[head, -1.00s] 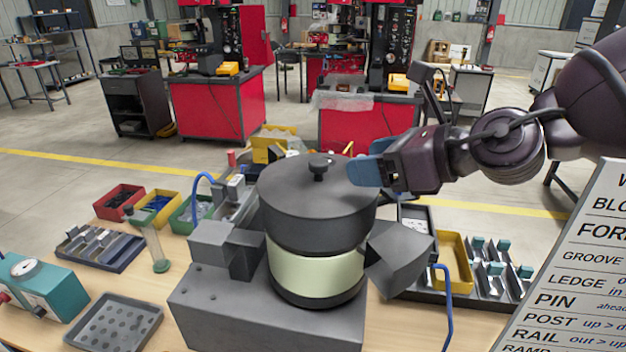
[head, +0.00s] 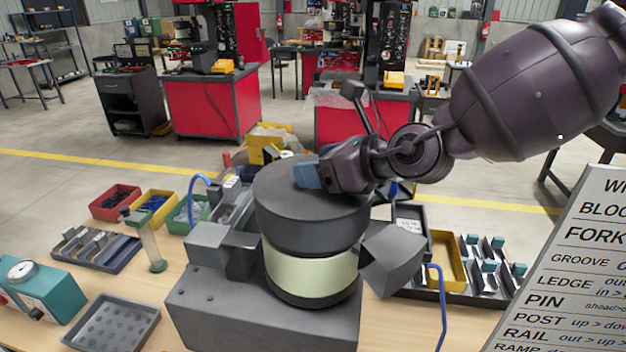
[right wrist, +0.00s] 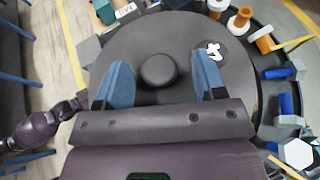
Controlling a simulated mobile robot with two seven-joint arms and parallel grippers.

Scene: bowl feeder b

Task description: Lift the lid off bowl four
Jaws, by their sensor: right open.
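The lid (head: 285,210) is a thick dark grey disc. It sits on the bowl (head: 310,272), which has a pale band and stands on a grey block. In the right wrist view the lid (right wrist: 150,38) carries a white 4 and a round dark knob (right wrist: 158,70). My right gripper (head: 308,177) is over the lid top and hides the knob in the head view. In the right wrist view its blue fingers (right wrist: 162,75) are open, one on each side of the knob and apart from it. Their height against the knob is hard to tell. My left gripper is not seen.
Grey angled blocks (head: 395,258) flank the bowl. A sign board (head: 575,270) stands at the right. A teal gauge box (head: 45,290) and a perforated tray (head: 108,325) are at the left. Orange, white and blue parts (right wrist: 286,103) lie around the lid in the wrist view.

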